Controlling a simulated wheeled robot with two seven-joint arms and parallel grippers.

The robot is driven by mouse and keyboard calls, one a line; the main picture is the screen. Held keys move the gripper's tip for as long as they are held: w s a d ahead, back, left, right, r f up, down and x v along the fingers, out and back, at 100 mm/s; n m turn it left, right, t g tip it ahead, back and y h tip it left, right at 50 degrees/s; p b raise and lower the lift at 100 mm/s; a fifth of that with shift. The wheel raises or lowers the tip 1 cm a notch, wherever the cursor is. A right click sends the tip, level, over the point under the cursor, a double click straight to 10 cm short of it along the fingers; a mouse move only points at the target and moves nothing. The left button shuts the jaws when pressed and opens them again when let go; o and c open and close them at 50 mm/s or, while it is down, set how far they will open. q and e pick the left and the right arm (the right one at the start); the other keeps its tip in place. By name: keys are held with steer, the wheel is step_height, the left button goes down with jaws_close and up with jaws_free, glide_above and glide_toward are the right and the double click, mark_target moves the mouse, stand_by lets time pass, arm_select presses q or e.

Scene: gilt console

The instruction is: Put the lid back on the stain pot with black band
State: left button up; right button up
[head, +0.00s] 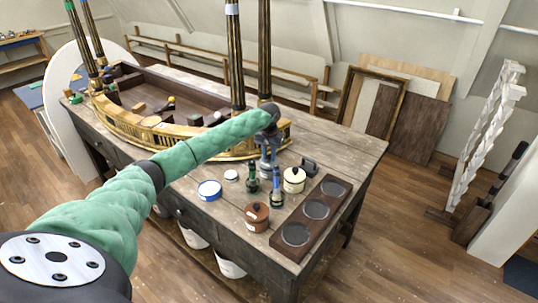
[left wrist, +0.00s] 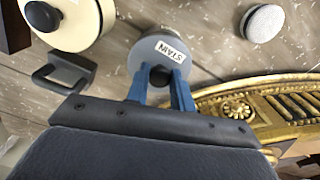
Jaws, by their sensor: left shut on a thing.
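My left gripper (head: 268,166) points down over the worktable. In the left wrist view its blue fingers (left wrist: 160,88) are shut on the dark knob of a round grey lid (left wrist: 142,50) with a white STAIN label. Its height above the table is unclear. A cream pot (head: 293,181) with a black knob stands just right of the gripper; it also shows in the left wrist view (left wrist: 88,27). An open-looking white pot with a blue band (head: 209,190) and a brown lidded pot (head: 257,217) stand nearer me. I cannot make out which pot has the black band. My right gripper is out of view.
Two small dark bottles, one green (head: 252,179) and one blue (head: 277,196), stand close in front. A white disc (head: 231,175) lies left. A dark tray with round wells (head: 335,187) lies right. The gilt ship model (head: 150,132) fills the back left.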

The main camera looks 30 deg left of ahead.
arm_select(q)
steer(key=o, duration=1.5)
steer(key=shift+r, duration=0.15)
steer(key=shift+r+p, duration=2.15)
steer(key=shift+r, duration=0.05)
steer(key=shift+r+p, duration=0.55)
steer(key=shift+r, duration=0.6)
